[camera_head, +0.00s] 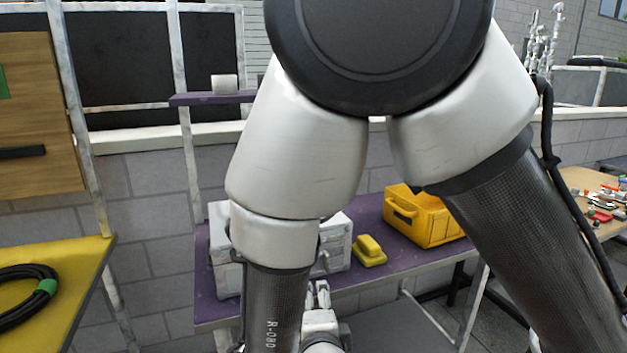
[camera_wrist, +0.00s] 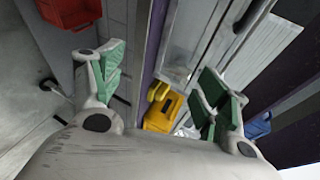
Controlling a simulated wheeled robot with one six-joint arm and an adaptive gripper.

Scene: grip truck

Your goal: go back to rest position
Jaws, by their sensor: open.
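My gripper (camera_head: 320,293) shows small and partly hidden at the lower middle of the head view, in front of the purple shelf bench (camera_head: 372,212). In the wrist view my gripper (camera_wrist: 160,62) has its two fingers with green pads spread wide apart. Nothing is between the pads in their grasp. My arm is folded across the head view and hides much of the bench.
On the bench stand a grey-white box (camera_head: 337,240), a yellow block (camera_head: 369,250) and a yellow crate (camera_head: 428,216). A yellow table (camera_head: 62,262) with a black coiled cable (camera_head: 22,285) is at left. A cluttered wooden table (camera_head: 585,182) is at right.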

